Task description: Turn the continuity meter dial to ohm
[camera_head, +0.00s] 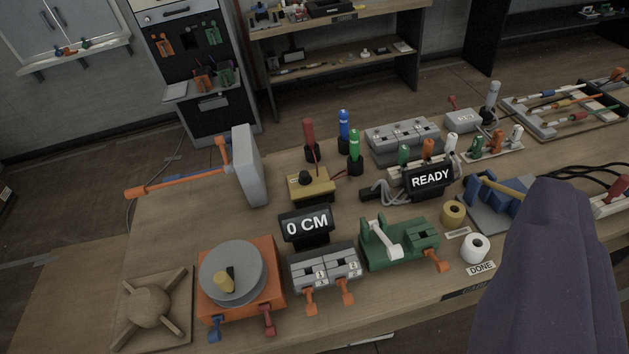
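A small yellow box with a black round dial (305,177) on top stands in the middle of the wooden bench. It looks like the continuity meter (317,189), and a dark red lead runs near it. I cannot read any marks around the dial or tell which way it points. My gripper's fingers do not show in this view. A large dark purple-grey part at the lower right looks like my own arm and hides that part of the bench.
Red, blue and green handled tools (343,130) stand behind the meter. A "0 CM" display (307,225) stands in front, a grey upright panel (249,166) to the left, and a "READY" display (430,178) to the right. The bench's left end (165,230) has bare wood.

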